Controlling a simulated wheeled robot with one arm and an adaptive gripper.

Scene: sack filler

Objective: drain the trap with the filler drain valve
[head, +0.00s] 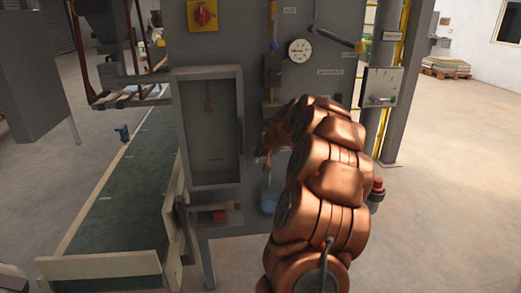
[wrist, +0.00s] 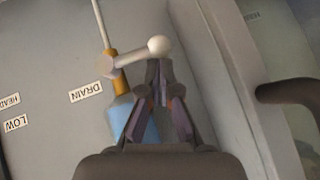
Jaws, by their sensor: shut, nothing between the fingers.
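In the wrist view the drain valve has a short pale lever (wrist: 132,57) ending in a white ball knob (wrist: 158,45). It sits on a brass-coloured body (wrist: 121,84) on a thin pipe, beside a DRAIN label (wrist: 86,92). A blue trap bowl (wrist: 122,113) lies beyond my gripper, partly hidden by it. My gripper (wrist: 158,85) is shut and empty, with its tips just below the knob in the picture; I cannot tell whether they touch it. In the head view the blue bowl (head: 268,200) shows left of my arm, which hides much of the valve area.
A grey panel edge (wrist: 230,95) and a dark curved handle (wrist: 285,93) stand right of my gripper in the wrist view. In the head view a gauge (head: 300,50) and red switch (head: 203,14) are above, and a conveyor (head: 125,190) is at left.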

